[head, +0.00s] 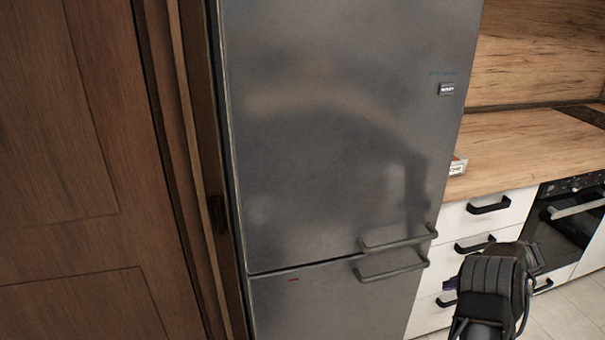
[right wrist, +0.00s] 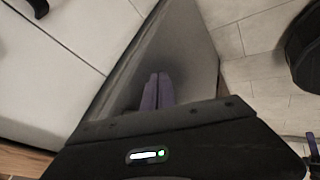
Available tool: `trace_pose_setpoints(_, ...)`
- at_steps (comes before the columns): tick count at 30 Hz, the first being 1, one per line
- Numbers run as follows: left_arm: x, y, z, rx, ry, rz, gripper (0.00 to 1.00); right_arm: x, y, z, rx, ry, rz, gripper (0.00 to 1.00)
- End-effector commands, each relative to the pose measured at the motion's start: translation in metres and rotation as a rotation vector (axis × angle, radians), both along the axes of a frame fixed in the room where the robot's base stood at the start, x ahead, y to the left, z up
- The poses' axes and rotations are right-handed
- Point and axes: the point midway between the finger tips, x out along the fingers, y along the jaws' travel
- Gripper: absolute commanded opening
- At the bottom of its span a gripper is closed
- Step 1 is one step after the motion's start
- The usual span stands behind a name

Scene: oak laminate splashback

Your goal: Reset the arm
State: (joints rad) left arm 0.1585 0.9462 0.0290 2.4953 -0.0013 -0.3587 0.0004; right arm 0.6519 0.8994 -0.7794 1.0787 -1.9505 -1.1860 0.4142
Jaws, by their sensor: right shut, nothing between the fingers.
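My right arm comes in at the lower right of the head view, in front of the white drawers. My left gripper is not seen in the head view.
A grey fridge (head: 320,130) with two bar handles (head: 395,241) fills the middle, its doors shut. A wooden door (head: 80,170) is at left. White drawers (head: 480,222), a wooden counter (head: 530,145) and an oven (head: 565,235) are at right. Tiled floor (head: 560,315) shows at lower right.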

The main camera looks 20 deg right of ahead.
Motion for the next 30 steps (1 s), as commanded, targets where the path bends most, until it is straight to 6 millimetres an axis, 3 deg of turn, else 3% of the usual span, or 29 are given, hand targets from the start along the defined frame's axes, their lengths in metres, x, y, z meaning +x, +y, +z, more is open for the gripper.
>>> trace_pose_setpoints(4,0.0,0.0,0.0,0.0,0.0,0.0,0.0,0.0,-0.001,-0.001,-0.014,-0.002,0.009,0.0)
trace_pose_setpoints(9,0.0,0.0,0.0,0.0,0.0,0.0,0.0,0.012,-0.02,-0.002,-0.061,-0.085,-0.082,0.0)
trace_pose_setpoints(12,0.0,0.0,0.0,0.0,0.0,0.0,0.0,0.021,-0.02,-0.019,-0.023,-0.169,-0.235,0.0)
trace_pose_setpoints(15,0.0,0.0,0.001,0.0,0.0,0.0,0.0,0.032,0.001,-0.05,0.069,-0.232,-0.45,0.0)
trace_pose_setpoints(17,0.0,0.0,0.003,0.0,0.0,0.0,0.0,0.037,0.028,-0.075,0.148,-0.239,-0.596,0.0)
trace_pose_setpoints(22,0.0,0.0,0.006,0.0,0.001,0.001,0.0,0.021,0.145,-0.148,0.355,-0.086,-0.944,0.0)
trace_pose_setpoints(27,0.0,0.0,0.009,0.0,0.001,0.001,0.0,-0.022,0.274,-0.188,0.48,0.163,-1.125,0.0)
trace_pose_setpoints(30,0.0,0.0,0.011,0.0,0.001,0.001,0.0,-0.058,0.349,-0.197,0.522,0.324,-1.188,0.0)
